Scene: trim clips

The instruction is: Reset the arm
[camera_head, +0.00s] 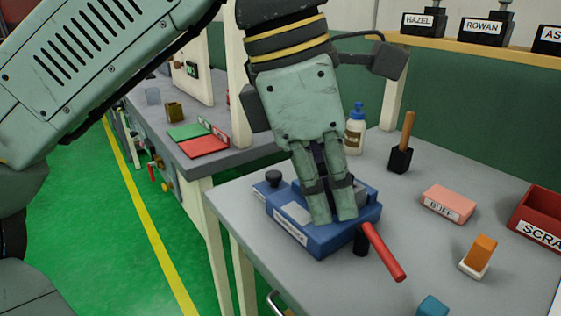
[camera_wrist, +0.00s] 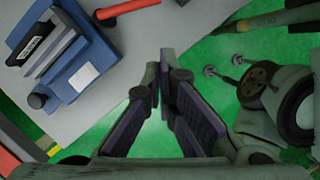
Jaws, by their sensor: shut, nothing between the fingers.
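My gripper (camera_head: 332,207) is in front of the blue fixture (camera_head: 318,242) in the head view and covers part of it. In the wrist view my gripper (camera_wrist: 162,72) has its fingertips close together with nothing between them. The blue fixture (camera_wrist: 88,70) shows at the upper left of the wrist view, apart from the fingers, which lie over the table's edge and green floor there. The fixture has a label, a black knob (camera_head: 273,177) and a red-handled lever (camera_head: 382,251). I cannot tell how high my gripper is above the fixture.
On the grey table (camera_head: 420,235) are a pink block labelled BUFF (camera_head: 448,203), an orange-and-white block (camera_head: 478,256), a wooden-handled tool (camera_head: 402,150), a bottle (camera_head: 355,130), a teal block (camera_head: 432,306) and a red SCRAP bin (camera_head: 540,218). Another bench (camera_head: 235,150) stands behind.

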